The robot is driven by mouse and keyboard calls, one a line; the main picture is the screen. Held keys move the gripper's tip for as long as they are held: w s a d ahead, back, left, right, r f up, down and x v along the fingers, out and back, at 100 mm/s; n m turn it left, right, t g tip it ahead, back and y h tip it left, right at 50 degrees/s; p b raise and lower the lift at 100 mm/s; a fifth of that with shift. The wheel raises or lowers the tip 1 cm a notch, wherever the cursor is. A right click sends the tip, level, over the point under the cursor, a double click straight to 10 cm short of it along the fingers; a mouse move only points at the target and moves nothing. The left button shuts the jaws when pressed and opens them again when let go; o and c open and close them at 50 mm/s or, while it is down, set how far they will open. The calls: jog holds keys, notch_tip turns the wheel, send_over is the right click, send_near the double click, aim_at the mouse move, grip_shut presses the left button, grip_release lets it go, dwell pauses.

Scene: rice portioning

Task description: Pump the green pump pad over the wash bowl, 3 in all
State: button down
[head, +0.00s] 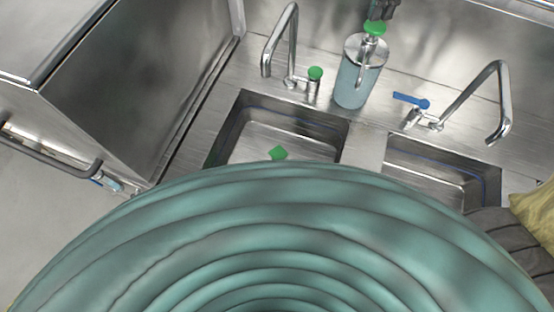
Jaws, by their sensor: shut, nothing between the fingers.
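The green pump pad (375,27) tops a clear dispenser bottle (354,84) of pale blue liquid, which stands upright on the steel counter behind the sinks. Its metal spout points down towards the front. My gripper (381,14) is dark, shut and empty at the top edge of the head view, right over the pad. I cannot tell whether it touches the pad. The left basin (233,121), with a green square (278,153) in it, may be the wash bowl; its front is hidden.
A tap (291,35) with a green knob (315,73) stands left of the bottle. A tap (492,92) with a blue lever (411,101) stands to the right, behind the right basin (490,183). A steel box-shaped unit (150,80) is at the left.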

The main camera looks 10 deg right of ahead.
aim_at(376, 25)
jog(key=shift+f+b, duration=0.8)
jog(key=shift+f, duration=1.35)
jog(key=shift+r, duration=0.15)
jog(key=shift+r+p, duration=2)
jog(key=shift+r, duration=0.1)
notch_tip(376, 25, up, 4)
jog(key=p, duration=0.4)
jog(key=shift+r, duration=0.9)
